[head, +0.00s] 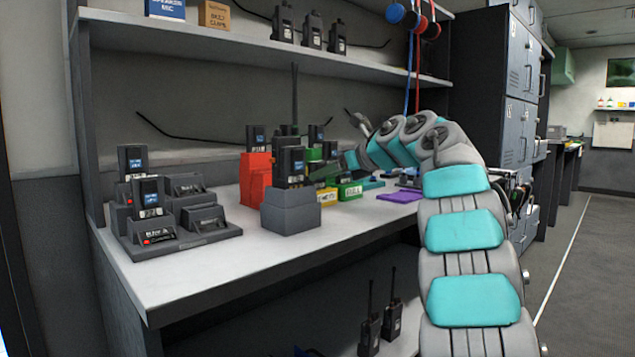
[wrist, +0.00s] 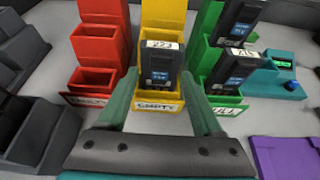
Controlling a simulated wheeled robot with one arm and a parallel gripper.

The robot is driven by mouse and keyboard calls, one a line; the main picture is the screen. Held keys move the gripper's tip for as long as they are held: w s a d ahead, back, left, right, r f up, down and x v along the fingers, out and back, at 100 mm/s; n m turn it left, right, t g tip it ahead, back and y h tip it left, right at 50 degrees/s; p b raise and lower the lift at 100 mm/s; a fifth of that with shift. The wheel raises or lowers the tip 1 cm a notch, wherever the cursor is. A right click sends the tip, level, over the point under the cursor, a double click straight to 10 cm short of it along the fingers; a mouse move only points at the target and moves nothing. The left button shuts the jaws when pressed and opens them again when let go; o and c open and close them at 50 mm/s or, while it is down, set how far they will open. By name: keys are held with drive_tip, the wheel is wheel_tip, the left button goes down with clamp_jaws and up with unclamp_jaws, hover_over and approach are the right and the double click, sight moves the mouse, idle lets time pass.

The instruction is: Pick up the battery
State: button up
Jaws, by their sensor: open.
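A dark battery (wrist: 160,66) with a blue label and a white tag reading 223 stands in the yellow bin (wrist: 163,15) marked EMPTY. My gripper (wrist: 159,84) is open, with its green fingers on either side of this battery's front. I cannot tell whether they touch it. Two more dark batteries, an upper one (wrist: 238,20) and a lower one (wrist: 232,70), sit in the green bin on the right. Other batteries stand in the charger at left, including a front one (head: 149,196).
A red bin (wrist: 98,48) with empty pockets is left of the yellow bin. The green bin (wrist: 219,103) is close on the right. A grey holder (head: 290,212) stands at the bench front. A purple pad (head: 400,196) lies on the right. The shelf (head: 250,50) overhangs the bench.

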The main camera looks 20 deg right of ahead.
clamp_jaws()
idle(0.5)
